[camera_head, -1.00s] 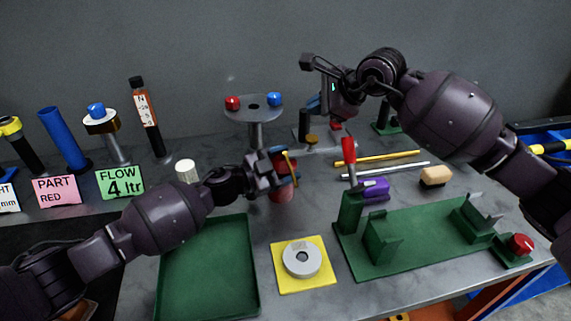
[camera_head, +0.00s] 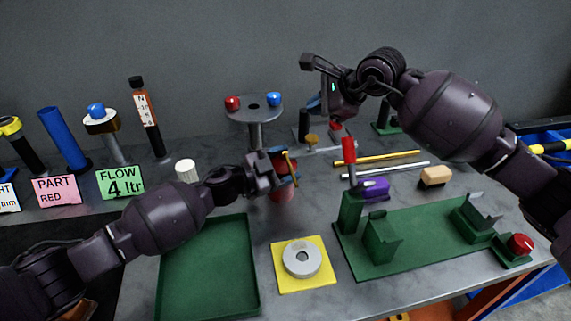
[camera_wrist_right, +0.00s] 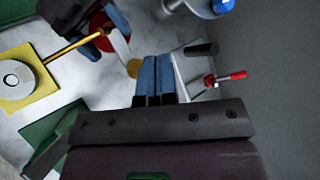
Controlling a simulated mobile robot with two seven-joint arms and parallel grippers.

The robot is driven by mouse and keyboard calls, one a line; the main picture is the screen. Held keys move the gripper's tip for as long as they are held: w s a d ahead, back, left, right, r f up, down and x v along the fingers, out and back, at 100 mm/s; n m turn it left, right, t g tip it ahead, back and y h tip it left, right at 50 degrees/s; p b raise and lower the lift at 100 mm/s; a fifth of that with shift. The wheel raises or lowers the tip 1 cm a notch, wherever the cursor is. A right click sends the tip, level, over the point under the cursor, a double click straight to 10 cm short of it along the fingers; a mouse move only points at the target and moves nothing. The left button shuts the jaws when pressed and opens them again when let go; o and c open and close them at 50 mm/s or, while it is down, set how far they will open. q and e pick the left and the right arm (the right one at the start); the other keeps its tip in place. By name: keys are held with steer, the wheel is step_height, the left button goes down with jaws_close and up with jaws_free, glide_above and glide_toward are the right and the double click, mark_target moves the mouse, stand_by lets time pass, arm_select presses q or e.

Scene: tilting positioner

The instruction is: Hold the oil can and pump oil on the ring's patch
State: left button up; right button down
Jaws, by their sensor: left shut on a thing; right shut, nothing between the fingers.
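The red oil can (camera_head: 284,192) stands on the table with its yellow spout (camera_head: 291,165) beside my left gripper (camera_head: 277,171). My left gripper is shut on the can and hides part of it. In the right wrist view the can (camera_wrist_right: 103,22) is at the top, its spout (camera_wrist_right: 62,48) pointing towards the ring. The grey ring (camera_head: 302,258) lies flat on a yellow mat (camera_head: 323,282), nearer the front. Its patch is hard to make out. My right gripper (camera_head: 316,108) is raised behind the can, its blue fingers (camera_wrist_right: 156,78) shut and empty.
A green tray (camera_head: 208,300) lies left of the mat and a green fixture (camera_head: 425,236) right of it. A round stand (camera_head: 256,112) with red and blue knobs is behind the can. A red-handled clamp (camera_wrist_right: 230,76), rods (camera_head: 375,158) and a purple block (camera_head: 374,189) lie rightward.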

mark_target(314, 138)
steer(key=shift+w+d+f+n+t, duration=0.15)
steer(key=shift+f+n, duration=0.7)
steer(key=shift+n, duration=1.95)
steer(key=shift+w+a+f+n+t, duration=0.1)
steer(key=shift+f+n, duration=0.75)
steer(key=shift+n, duration=1.95)
steer(key=shift+w+d+f+n+t, duration=0.15)
steer(key=shift+f+n, duration=0.7)
steer(key=shift+n, duration=1.95)
steer(key=shift+a+f, duration=0.1)
steer(key=shift+f, duration=0.4)
